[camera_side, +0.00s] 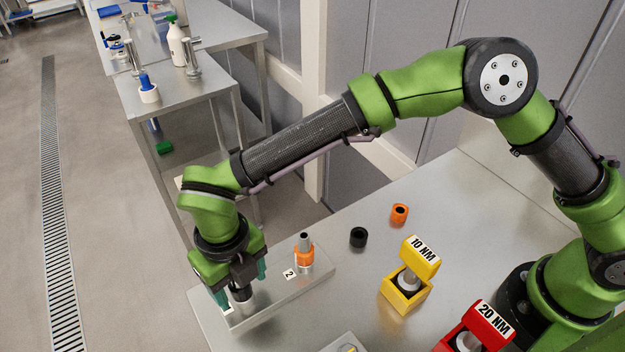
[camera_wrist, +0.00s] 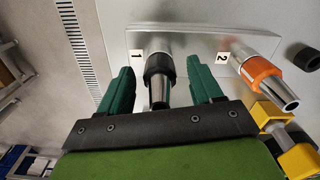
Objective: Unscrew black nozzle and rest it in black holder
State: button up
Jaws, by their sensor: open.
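The black nozzle (camera_wrist: 158,70) with its metal tip sits on the plate (camera_wrist: 195,46) at the label 1. It also shows partly hidden in the side view (camera_side: 240,293). My gripper (camera_wrist: 160,68) is open, with its teal fingers on either side of the black nozzle and visible gaps to it in the wrist view. In the side view my gripper (camera_side: 242,285) is at the left end of the plate, around the nozzle. The black holder (camera_side: 358,237) is a short round cup, standing open and empty-looking on the table. Its edge shows in the wrist view (camera_wrist: 305,58).
An orange nozzle (camera_side: 304,256) stands at label 2. An orange holder (camera_side: 399,214) is behind the black one. A yellow 10 NM stand (camera_side: 405,292) and a red 20 NM stand (camera_side: 470,335) are to the right. The table between plate and holders is clear.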

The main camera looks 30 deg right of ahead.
jog(key=m, duration=0.9)
jog(key=shift+m, duration=0.4)
jog(key=m, duration=1.4)
jog(key=shift+m, duration=0.4)
jog(key=m, duration=0.7)
jog(key=shift+m, duration=0.4)
jog(key=shift+c, duration=0.2)
